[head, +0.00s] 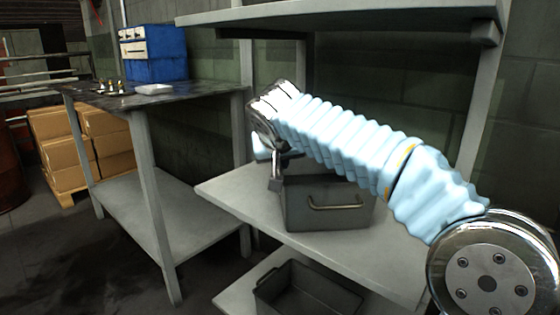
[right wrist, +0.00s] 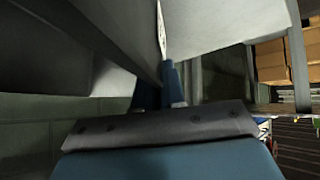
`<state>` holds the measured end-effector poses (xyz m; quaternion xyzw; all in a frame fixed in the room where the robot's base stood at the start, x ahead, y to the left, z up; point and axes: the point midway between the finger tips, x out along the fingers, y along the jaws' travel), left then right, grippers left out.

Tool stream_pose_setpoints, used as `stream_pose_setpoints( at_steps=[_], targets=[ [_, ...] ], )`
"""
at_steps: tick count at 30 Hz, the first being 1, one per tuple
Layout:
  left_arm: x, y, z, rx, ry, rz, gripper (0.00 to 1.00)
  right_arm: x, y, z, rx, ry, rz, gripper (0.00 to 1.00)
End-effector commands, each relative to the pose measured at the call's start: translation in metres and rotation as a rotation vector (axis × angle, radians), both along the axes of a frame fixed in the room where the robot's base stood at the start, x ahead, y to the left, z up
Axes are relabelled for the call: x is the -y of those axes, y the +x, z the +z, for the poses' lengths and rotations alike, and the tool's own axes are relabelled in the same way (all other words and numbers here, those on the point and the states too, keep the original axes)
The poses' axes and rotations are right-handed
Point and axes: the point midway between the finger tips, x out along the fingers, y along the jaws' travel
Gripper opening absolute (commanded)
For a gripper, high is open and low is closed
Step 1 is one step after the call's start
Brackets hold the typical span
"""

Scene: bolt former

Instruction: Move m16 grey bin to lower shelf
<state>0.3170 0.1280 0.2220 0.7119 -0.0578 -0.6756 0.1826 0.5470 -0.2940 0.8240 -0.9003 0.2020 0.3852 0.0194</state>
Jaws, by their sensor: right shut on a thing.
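A grey bin (head: 325,208) with a brass-coloured handle on its front stands upright on the middle shelf (head: 235,190) of a grey rack. My right arm reaches over it from the right, and my right gripper (head: 276,180) is at the bin's left rear corner, pointing down, shut on its rim. My sleeve and wrist hide part of the bin's top. In the right wrist view the blue fingers (right wrist: 165,88) are close together at a thin edge with a white strip. My left gripper is not in view.
Another dark grey open bin (head: 308,288) stands on the lower shelf (head: 235,297), partly cut off by the frame. An upper shelf (head: 340,14) hangs above my arm. A workbench (head: 190,92) with a blue box (head: 153,52) stands to the left; cardboard boxes (head: 85,145) lie beyond.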

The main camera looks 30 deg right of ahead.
Motion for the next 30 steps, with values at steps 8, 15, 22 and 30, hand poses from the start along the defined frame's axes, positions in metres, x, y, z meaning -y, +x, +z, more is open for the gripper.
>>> stream_pose_setpoints(
  at_steps=[8, 15, 22, 30],
  targets=[
    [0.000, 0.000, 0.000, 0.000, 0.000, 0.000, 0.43, 0.000, 0.000, 0.000, 0.000, 0.000, 0.000, 0.34],
    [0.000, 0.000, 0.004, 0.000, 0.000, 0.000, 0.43, 0.000, 0.000, 0.004, 0.000, 0.000, 0.000, 0.34],
    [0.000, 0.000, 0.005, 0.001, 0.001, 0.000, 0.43, -0.014, -0.024, 0.031, 0.003, 0.002, 0.003, 0.34],
    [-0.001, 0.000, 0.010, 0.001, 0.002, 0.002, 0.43, -0.034, -0.061, 0.072, 0.002, 0.002, 0.001, 0.34]
  ],
)
